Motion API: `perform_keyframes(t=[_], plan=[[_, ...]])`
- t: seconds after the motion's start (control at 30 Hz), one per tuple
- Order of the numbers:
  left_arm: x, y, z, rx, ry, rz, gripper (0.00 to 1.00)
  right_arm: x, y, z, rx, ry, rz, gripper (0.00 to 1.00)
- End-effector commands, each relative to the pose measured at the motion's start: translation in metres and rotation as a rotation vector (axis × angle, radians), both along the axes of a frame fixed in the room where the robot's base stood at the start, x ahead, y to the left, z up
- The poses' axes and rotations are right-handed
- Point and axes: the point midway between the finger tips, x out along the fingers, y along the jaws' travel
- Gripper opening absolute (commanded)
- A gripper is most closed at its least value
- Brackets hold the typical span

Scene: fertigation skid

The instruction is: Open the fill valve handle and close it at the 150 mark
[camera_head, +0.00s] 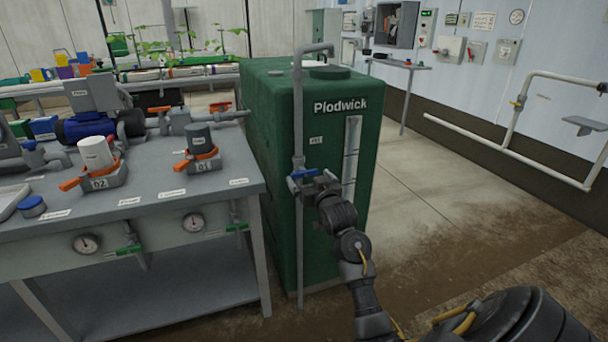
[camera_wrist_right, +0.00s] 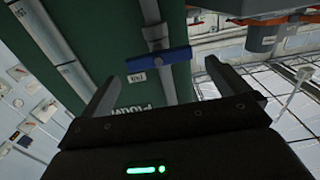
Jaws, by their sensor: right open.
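The blue fill valve handle (camera_head: 303,173) sits on the grey vertical pipe (camera_head: 298,110) at the front of the green Plodwick tank (camera_head: 272,150). It lies crosswise to the pipe, and shows so in the right wrist view (camera_wrist_right: 158,57) too. My right gripper (camera_head: 312,184) is close in front of the handle. In the right wrist view its open fingers (camera_wrist_right: 163,70) stand to either side of the handle, with nothing gripped. The pale level gauge (camera_head: 351,150) is on the tank front; its marks and level are too small to read. My left gripper is out of view.
A grey bench (camera_head: 190,260) with orange-handled valves (camera_head: 198,160), white and dark cups and gauges stands left of the tank. Wall piping (camera_head: 510,140) runs at the right. Open floor (camera_head: 425,190) lies right of the tank.

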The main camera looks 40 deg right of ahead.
Motion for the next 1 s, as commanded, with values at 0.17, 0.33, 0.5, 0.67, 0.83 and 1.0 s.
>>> perform_keyframes(t=[0.17,0.33,0.5,0.67,0.83,1.0], plan=[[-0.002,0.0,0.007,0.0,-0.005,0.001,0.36,0.028,-0.01,-0.001,0.001,0.0,0.0,1.0],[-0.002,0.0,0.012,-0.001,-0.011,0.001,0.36,0.043,-0.016,-0.001,0.0,0.0,-0.001,1.0],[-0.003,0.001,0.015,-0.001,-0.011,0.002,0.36,0.047,-0.017,0.0,-0.001,0.0,0.0,1.0],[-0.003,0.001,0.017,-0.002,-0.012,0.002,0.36,0.047,-0.017,0.0,-0.001,0.0,0.0,1.0],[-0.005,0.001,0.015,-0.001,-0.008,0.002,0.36,0.047,-0.016,-0.001,-0.001,0.0,0.0,0.82],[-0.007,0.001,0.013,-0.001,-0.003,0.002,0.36,0.047,-0.016,-0.001,-0.001,0.0,0.0,0.59]])
